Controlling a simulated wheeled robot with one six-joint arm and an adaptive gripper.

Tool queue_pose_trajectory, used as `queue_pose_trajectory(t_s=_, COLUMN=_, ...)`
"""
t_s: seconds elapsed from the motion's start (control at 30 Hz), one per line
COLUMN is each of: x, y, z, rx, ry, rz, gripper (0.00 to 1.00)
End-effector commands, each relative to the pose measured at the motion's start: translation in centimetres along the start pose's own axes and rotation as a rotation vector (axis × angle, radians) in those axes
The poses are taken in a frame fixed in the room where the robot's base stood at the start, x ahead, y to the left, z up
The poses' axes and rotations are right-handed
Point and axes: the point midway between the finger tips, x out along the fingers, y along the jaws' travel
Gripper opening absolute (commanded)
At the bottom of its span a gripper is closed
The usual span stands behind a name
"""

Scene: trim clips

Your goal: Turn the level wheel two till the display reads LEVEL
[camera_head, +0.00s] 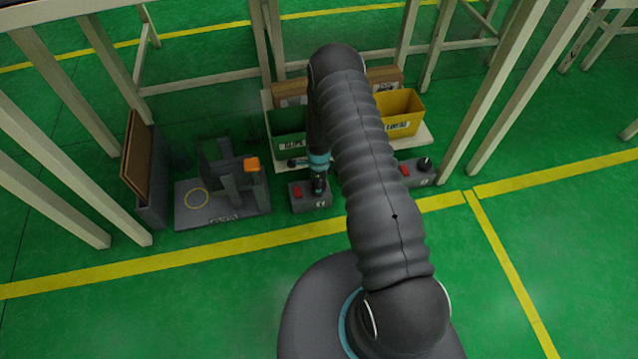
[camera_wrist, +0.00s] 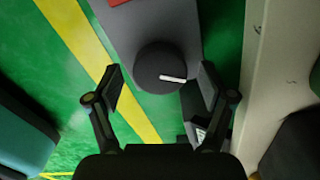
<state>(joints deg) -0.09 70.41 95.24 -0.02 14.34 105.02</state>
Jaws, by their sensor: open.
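My gripper (camera_head: 318,185) points down over the left grey control box (camera_head: 300,203), which has a red patch (camera_head: 297,192) on top; the gripper hides its knob in the head view. In the wrist view a round black wheel (camera_wrist: 160,65) with a white pointer mark sits on the grey box (camera_wrist: 128,25). My gripper (camera_wrist: 161,85) is open, its fingers on either side of the wheel. A gap shows at the left finger; the right fingertip is close to the rim, contact unclear. Only an edge of the red patch (camera_wrist: 117,2) shows there. No display text is readable.
A similar box (camera_head: 420,178) with a black knob (camera_head: 425,164) stands to the right, by a table leg (camera_head: 475,130). Behind are a green bin (camera_head: 285,148) and a yellow bin (camera_head: 402,112). A grey fixture (camera_head: 225,208) with an orange block (camera_head: 251,164) stands left. The front floor is clear.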

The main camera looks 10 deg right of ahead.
Motion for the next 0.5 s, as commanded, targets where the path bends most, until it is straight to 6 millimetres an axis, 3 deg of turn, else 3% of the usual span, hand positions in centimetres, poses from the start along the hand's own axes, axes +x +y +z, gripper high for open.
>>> queue_pose_trajectory(t_s=0.37, x=0.49, y=0.00, z=0.00, rx=0.000, ry=0.000, rz=0.000, gripper=0.81)
queue_pose_trajectory(t_s=0.5, x=0.48, y=0.00, z=0.00, rx=0.000, ry=0.000, rz=0.000, gripper=0.46)
